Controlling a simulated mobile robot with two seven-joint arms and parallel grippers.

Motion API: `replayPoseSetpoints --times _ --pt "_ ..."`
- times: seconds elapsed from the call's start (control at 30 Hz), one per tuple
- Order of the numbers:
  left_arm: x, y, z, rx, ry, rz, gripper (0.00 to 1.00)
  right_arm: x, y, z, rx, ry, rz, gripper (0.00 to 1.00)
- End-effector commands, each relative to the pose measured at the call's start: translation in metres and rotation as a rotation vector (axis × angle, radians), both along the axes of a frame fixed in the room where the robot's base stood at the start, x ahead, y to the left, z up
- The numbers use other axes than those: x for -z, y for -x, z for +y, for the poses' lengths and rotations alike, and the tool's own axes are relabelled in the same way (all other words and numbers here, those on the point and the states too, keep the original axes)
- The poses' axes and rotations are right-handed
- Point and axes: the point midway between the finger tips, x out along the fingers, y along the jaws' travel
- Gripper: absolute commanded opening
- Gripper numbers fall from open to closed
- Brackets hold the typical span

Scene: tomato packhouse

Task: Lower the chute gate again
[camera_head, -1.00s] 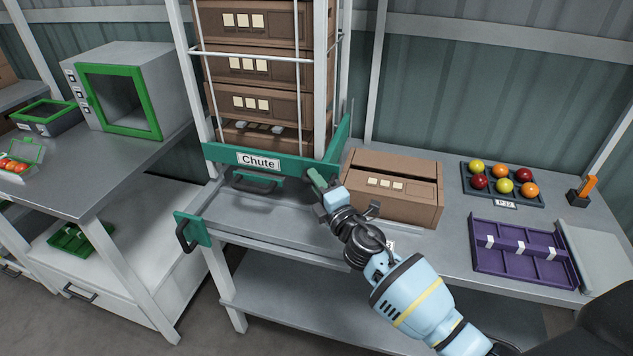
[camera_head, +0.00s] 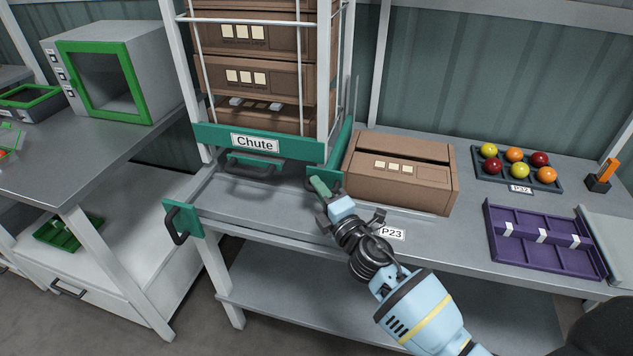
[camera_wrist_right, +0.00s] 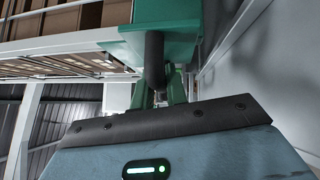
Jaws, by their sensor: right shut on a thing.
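The chute is a tall white-framed rack with a green crossbar labelled "Chute" (camera_head: 254,143) across its front. A dark handle (camera_head: 250,166) shows under that bar. A green plate with a dark handle (camera_head: 178,228) stands at the front left of the chute. My right gripper (camera_head: 320,187) is at the chute's front right corner. In the right wrist view its green fingers (camera_wrist_right: 158,88) are shut on a dark upright handle (camera_wrist_right: 154,58) fixed to a green block (camera_wrist_right: 165,25). Which green part is the gate I cannot tell. My left gripper is out of view.
Brown cartons (camera_head: 262,78) are stacked in the chute. A brown box (camera_head: 425,193) stands on the bench just right of my gripper. Further right are a tray of tomatoes (camera_head: 517,186) and a purple tray (camera_head: 536,266). A green-framed cabinet (camera_head: 77,82) stands left.

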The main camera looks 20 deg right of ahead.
Motion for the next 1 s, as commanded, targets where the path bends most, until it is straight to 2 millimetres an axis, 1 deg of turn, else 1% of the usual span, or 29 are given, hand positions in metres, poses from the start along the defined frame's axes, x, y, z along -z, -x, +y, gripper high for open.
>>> replayPoseSetpoints --times 0.03,0.17,0.33,0.37,0.5,0.53,0.87,1.0 --pt "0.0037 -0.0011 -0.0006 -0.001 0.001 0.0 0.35 0.0048 0.0003 0.0003 -0.001 0.002 -0.001 0.0" --pt "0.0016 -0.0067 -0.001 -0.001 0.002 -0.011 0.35 0.0008 -0.0003 0.0001 0.0 0.003 -0.008 0.0" --pt "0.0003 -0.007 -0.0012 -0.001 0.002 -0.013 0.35 -0.0012 -0.0005 0.0001 -0.001 0.003 -0.01 0.0" --pt "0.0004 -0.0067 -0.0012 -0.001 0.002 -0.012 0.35 -0.0013 -0.0005 0.0001 -0.001 0.003 -0.01 0.16" --pt "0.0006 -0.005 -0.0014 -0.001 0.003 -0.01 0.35 -0.0009 -0.0005 0.0 -0.001 0.002 -0.009 0.34" --pt "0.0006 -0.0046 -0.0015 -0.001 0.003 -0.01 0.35 -0.0008 -0.0005 0.0 -0.001 0.002 -0.009 0.36" --pt "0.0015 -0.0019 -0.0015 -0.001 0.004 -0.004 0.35 -0.0009 -0.0003 -0.0001 -0.001 0.001 -0.008 0.36" --pt "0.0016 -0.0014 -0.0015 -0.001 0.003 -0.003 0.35 0.0004 0.007 -0.0017 -0.001 0.001 -0.008 0.36"
